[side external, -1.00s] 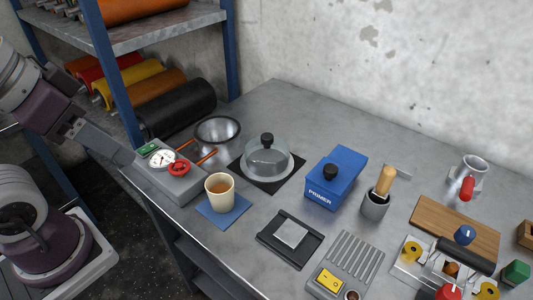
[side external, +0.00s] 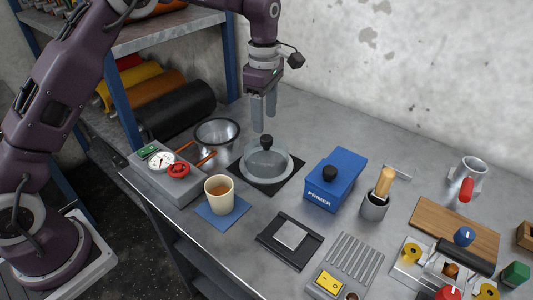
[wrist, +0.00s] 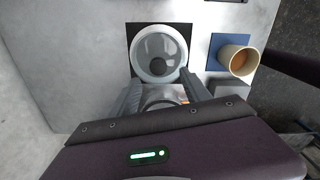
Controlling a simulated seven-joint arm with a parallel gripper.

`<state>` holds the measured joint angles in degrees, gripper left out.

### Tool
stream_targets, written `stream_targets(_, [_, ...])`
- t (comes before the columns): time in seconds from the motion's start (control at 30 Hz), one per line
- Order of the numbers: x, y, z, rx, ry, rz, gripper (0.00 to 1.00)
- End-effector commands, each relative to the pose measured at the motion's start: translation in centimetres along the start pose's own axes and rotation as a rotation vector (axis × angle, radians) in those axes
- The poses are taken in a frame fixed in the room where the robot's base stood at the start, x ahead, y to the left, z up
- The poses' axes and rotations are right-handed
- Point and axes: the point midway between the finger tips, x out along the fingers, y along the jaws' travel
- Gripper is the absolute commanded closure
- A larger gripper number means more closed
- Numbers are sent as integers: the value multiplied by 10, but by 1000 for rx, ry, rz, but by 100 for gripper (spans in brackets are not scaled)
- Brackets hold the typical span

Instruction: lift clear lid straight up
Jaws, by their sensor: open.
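The clear lid (side external: 262,163) is a transparent dome with a black knob (side external: 267,142) on top. It sits on a white round plate (side external: 288,172) over a black square mat (side external: 291,186). My gripper (side external: 264,122) is open and empty, pointing down above and slightly behind the lid, apart from the knob. In the wrist view the lid (wrist: 144,47) and its dark knob (wrist: 157,66) show beyond my two fingers (wrist: 168,90).
A metal pot (side external: 220,131) stands left of the lid. A cup (side external: 219,192) with amber liquid sits on a blue mat (side external: 231,216) in front. A blue PRIMER box (side external: 335,179) is on the right. A gauge box (side external: 163,176) stands at the left edge.

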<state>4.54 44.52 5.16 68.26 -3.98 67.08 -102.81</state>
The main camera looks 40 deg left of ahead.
Motion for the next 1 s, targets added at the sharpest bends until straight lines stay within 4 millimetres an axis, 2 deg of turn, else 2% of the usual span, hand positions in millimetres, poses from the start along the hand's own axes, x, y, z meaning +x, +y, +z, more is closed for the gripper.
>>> stream_targets(0.23, [35, 2, 2, -28, 4, -9, 45])
stream_targets(0.4, [67, 2, 4, -28, 3, -9, 45])
stream_targets(0.5, [76, 3, 4, -27, 2, -6, 45])
stream_targets(0.7, [77, 3, 4, -27, 2, -5, 45])
stream_targets(0.9, [77, 3, 4, -26, 2, -5, 84])
stream_targets(1.0, [76, 3, 4, -26, 2, -5, 100])
